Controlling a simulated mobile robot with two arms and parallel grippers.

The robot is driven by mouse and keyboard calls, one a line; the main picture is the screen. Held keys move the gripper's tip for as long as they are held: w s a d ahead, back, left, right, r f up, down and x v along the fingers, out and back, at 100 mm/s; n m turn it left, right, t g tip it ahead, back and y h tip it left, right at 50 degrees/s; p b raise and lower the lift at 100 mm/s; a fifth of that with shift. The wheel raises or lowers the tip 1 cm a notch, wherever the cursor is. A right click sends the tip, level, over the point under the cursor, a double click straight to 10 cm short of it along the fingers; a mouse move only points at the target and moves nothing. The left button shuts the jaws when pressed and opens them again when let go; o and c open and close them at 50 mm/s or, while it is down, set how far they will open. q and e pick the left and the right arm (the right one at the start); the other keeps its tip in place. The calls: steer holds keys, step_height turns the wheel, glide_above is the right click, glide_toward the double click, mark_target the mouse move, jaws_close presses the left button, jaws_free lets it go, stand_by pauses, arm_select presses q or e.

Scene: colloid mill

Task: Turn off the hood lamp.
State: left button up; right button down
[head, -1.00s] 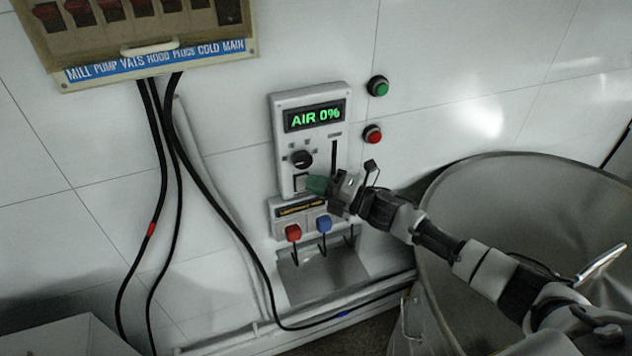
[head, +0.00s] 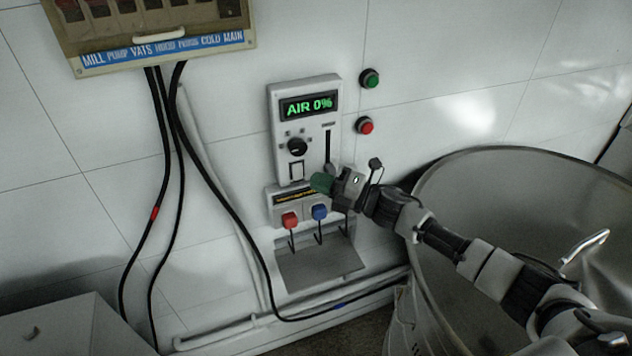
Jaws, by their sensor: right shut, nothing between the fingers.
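The white hood control panel (head: 276,118) is on the tiled wall, with a green display (head: 309,106) reading "AIR 0%". Below the display are a black round knob (head: 298,147), a small white rocker switch (head: 296,171) and a vertical slider slot (head: 328,145). The rocker's exact position is too small to tell. My right gripper (head: 321,184) is shut and empty, its green-tipped fingers just right of and below the rocker, apart from it in the picture. It covers part of the panel's lower right. The lamp itself is not in view. My left gripper is not in view.
Red (head: 289,220) and blue (head: 319,212) handles hang below the panel. Green (head: 369,78) and red (head: 365,125) buttons sit to its right. A breaker box (head: 160,45) and black cables (head: 163,140) are at left. A large metal vat (head: 470,190) stands at right.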

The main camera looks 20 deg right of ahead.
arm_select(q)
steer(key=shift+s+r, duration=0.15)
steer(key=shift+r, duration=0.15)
arm_select(e)
steer(key=r+v, duration=0.1)
steer(key=v, duration=0.8)
steer(key=shift+w+d+r, duration=0.2)
steer(key=shift+d+r, duration=0.05)
steer(key=shift+r, duration=0.05)
steer(key=shift+s, duration=0.1)
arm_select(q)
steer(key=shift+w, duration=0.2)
